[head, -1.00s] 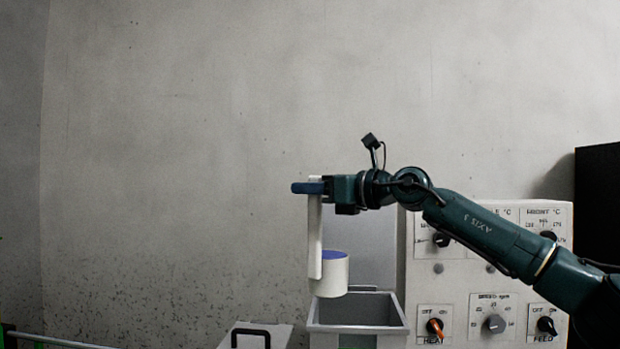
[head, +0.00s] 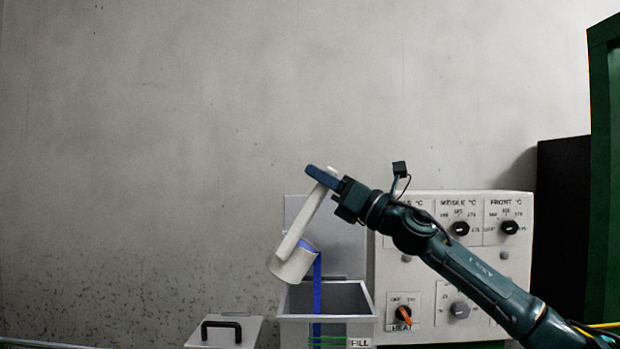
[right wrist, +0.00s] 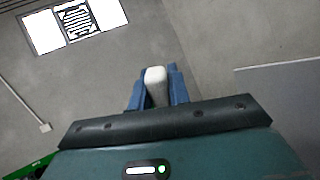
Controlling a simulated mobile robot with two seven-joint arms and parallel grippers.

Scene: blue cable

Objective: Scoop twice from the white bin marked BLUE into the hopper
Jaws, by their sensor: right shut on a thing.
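My right gripper (head: 324,178) is shut on the long handle of a white scoop (head: 292,262). The scoop is tilted, and a blue stream (head: 317,285) runs from its rim down into the open grey hopper (head: 345,318) below it. In the right wrist view the blue fingers (right wrist: 158,88) hold the pale handle end (right wrist: 155,76) between them. The white bin marked BLUE is not in view. My left gripper is not in view.
A control panel with knobs (head: 455,265) stands right of the hopper. A grey lid with a black handle (head: 222,328) lies to its left. A dark cabinet (head: 560,225) and a green post (head: 604,150) stand at the far right.

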